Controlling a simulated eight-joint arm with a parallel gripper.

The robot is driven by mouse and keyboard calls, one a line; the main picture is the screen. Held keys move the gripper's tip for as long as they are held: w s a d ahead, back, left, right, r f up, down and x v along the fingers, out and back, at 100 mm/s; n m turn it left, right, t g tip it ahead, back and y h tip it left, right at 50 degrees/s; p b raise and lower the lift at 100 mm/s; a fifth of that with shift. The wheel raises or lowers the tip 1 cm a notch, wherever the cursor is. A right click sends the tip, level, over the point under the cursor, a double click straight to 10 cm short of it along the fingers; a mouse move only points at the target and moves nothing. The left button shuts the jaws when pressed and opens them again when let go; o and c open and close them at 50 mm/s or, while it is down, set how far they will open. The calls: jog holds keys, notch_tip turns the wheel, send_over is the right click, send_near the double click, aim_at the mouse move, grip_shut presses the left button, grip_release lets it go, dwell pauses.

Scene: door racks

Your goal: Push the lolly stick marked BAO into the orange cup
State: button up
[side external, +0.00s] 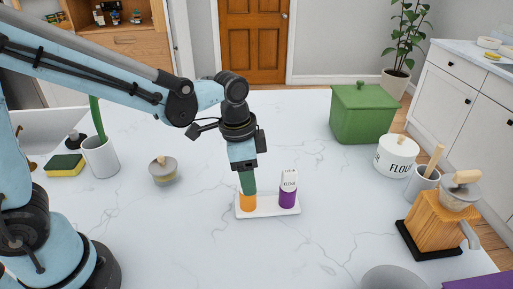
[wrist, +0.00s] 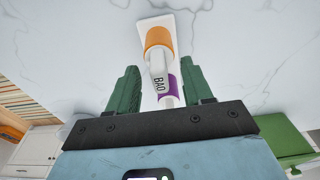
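The orange cup (side external: 248,202) stands on the left of a small white tray (side external: 268,213). In the wrist view, the white lolly stick marked BAO (wrist: 158,78) rises from the mouth of the orange cup (wrist: 158,38); how deep it sits cannot be told. In the side view my gripper hides this stick. My gripper (side external: 247,188) points down right over the orange cup. In the wrist view its green fingers (wrist: 160,78) are apart, with a gap on both sides of the stick. The purple cup (side external: 287,198) beside it holds another white stick (side external: 289,179).
A sugar-type jar (side external: 164,170) and a white cup (side external: 101,157) stand to the left. A green box (side external: 362,112), a flour jar (side external: 396,157) and a wooden grinder (side external: 436,225) stand to the right. The marble counter around the tray is clear.

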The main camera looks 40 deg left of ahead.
notch_tip(320, 180, up, 12)
jog(key=s+a, duration=0.1)
dwell(0.8)
jog(key=s+a+f+n+t+y, duration=0.1)
jog(key=s+a+f+n+t, duration=0.5)
jog(key=a+n, duration=0.2)
jog(key=shift+a+n, duration=0.3)
jog(key=shift+a, duration=0.3)
jog(key=shift+f, duration=0.1)
dwell(0.6)
